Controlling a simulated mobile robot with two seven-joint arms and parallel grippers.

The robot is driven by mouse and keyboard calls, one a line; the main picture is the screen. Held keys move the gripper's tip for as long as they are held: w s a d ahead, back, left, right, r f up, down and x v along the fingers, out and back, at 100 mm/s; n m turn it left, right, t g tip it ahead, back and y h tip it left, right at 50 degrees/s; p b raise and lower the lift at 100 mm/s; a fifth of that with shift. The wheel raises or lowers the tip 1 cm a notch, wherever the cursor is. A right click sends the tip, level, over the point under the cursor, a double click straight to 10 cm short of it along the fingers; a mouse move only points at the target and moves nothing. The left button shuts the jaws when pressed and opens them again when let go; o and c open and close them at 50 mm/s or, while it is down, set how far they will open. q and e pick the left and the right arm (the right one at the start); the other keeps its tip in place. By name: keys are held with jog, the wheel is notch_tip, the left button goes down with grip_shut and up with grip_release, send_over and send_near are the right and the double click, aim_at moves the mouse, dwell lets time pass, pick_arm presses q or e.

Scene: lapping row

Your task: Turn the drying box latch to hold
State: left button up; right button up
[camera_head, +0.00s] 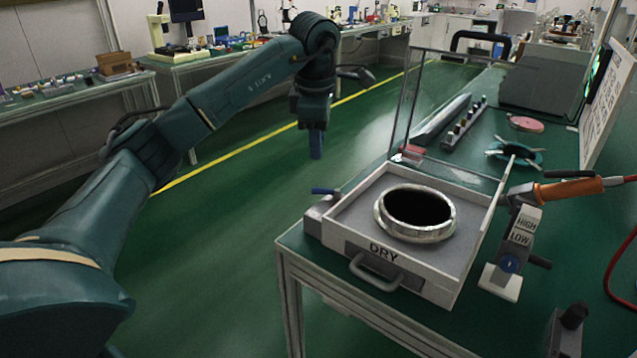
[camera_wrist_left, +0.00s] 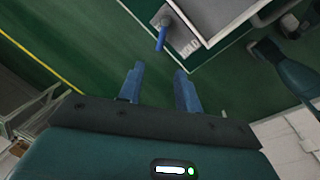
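The drying box (camera_head: 352,245) is a white box marked DRY at the near corner of the green bench. Its clear lid (camera_head: 455,110) stands raised, and a metal ring (camera_head: 379,222) with a dark opening sits inside. The latch (camera_head: 325,191) is a blue lever on a grey block at the box's left side.
A HIGH/LOW switch stand (camera_head: 511,250) and an orange-handled tool (camera_head: 570,188) are right of the box. A green spoked disc (camera_head: 516,156) and a pink disc (camera_head: 525,124) lie farther back. The floor left of the bench is clear.

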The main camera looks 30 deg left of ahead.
aim_at(319, 191)
pick_arm(q)
jog(key=f, duration=0.3)
jog(key=w+f+b, duration=0.1)
jog(key=f, duration=0.3)
jog(key=w+a+f, duration=0.1)
jog(key=f, duration=0.3)
jog(key=shift+f, duration=0.25)
grip_shut()
